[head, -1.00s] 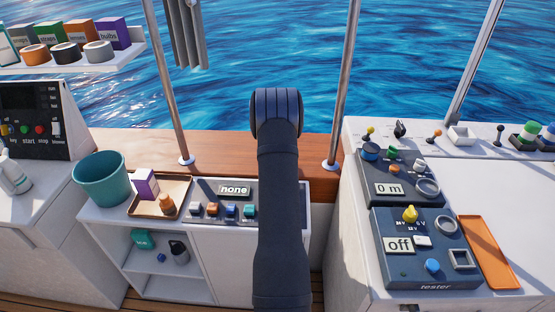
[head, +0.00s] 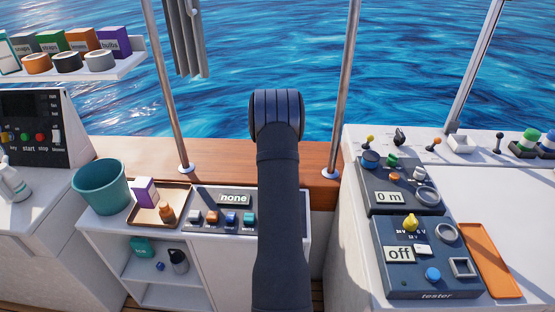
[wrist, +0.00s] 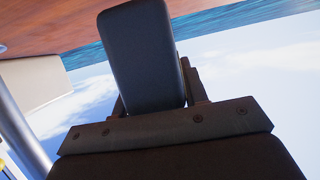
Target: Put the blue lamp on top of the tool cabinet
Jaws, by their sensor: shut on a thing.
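My gripper (wrist: 160,100) shows in the wrist view as a dark screwed plate with parts of its fingers. It is shut on a dark, rounded slab-like thing (wrist: 145,60), which hides the fingertips. I cannot tell from its colour or shape whether this is the blue lamp. In the head view my arm stands upright in the middle, and the gripper does not show. I see nothing there that I can identify as the blue lamp. I cannot tell which unit is the tool cabinet; a low white cabinet (head: 215,275) with open shelves stands left of my arm.
A teal bucket (head: 101,186), a tray (head: 175,193) with a purple-and-white box and small bottle, and a button panel (head: 221,205) occupy the low cabinet. At right are a tester (head: 427,255), a gauge box (head: 390,187) and an orange tray (head: 488,260). Two poles (head: 345,85) (head: 168,90) rise nearby.

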